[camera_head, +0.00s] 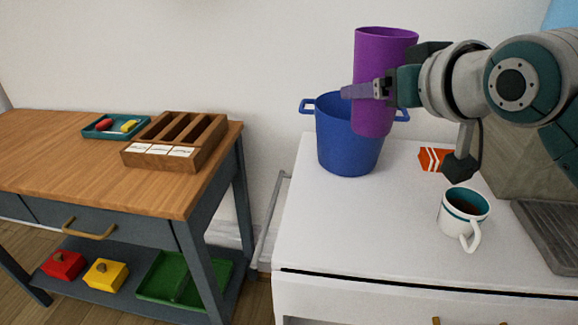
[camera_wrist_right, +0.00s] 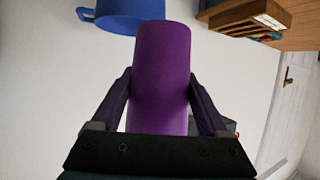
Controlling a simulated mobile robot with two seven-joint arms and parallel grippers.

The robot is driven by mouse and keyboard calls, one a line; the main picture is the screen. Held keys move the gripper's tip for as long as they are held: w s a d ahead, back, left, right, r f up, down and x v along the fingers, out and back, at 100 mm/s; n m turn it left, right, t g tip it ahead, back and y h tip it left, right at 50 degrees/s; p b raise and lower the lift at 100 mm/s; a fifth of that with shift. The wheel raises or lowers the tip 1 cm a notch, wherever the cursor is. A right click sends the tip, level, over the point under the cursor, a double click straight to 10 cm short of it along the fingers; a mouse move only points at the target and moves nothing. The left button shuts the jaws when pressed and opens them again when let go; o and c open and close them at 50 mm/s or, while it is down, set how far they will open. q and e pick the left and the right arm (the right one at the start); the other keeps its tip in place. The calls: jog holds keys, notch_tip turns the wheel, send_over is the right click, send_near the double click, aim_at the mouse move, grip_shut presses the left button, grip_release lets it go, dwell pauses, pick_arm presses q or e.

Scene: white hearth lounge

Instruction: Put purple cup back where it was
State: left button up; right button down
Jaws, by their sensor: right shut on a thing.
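The purple cup (camera_head: 383,75) is tall and upright in the head view, in front of and partly above the blue two-handled pot (camera_head: 345,150). My right gripper (camera_head: 360,90) is shut on the cup, which also fills the middle of the right wrist view (camera_wrist_right: 162,75). The cup's lower end overlaps the pot's right side in the head view; I cannot tell whether they touch. The blue pot shows at the top of the right wrist view (camera_wrist_right: 130,14). My left gripper is not in view.
The white cabinet (camera_head: 330,235) carries a white and teal mug (camera_head: 464,215) and an orange striped box (camera_head: 432,159). To the left, a wooden-topped table (camera_head: 60,160) holds a slotted wooden box (camera_head: 190,160) and a teal tray (camera_head: 96,133). A gap separates table and cabinet.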

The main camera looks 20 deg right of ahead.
jog(key=shift+s+a+f+b, duration=0.1)
jog(key=shift+s+f+b, duration=0.35)
jog(key=shift+f, duration=0.35)
jog(key=shift+w+f+b, duration=0.1)
jog(key=shift+f+b, duration=3)
jog(key=shift+f, duration=5.95)
